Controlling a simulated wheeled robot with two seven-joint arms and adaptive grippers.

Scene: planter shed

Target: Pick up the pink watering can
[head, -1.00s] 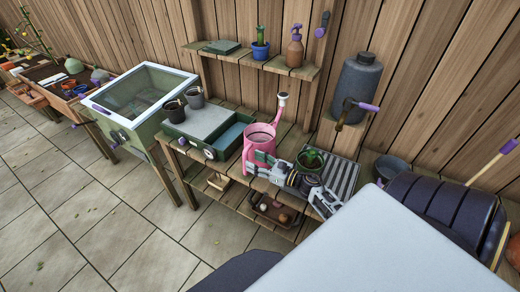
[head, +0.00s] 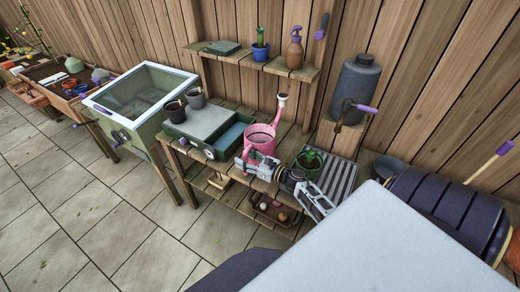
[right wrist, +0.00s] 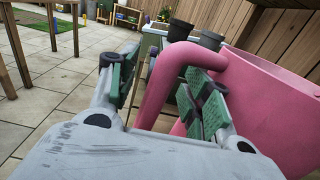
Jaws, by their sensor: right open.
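The pink watering can (head: 261,137) stands upright on the wooden bench, its spout pointing up and to the right. My right gripper (head: 245,163) is at the can's near side, by its handle. In the right wrist view the can's body (right wrist: 270,100) fills the right side, and its curved handle (right wrist: 165,80) lies between the two fingers of my right gripper (right wrist: 155,90). The fingers are apart, with one on each side of the handle. The far finger sits between the handle and the body. My left gripper is not in view.
A green box with a grey lid (head: 205,118) stands left of the can, with two dark pots (head: 175,111) on it. A shelf (head: 260,60) hangs behind the bench.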

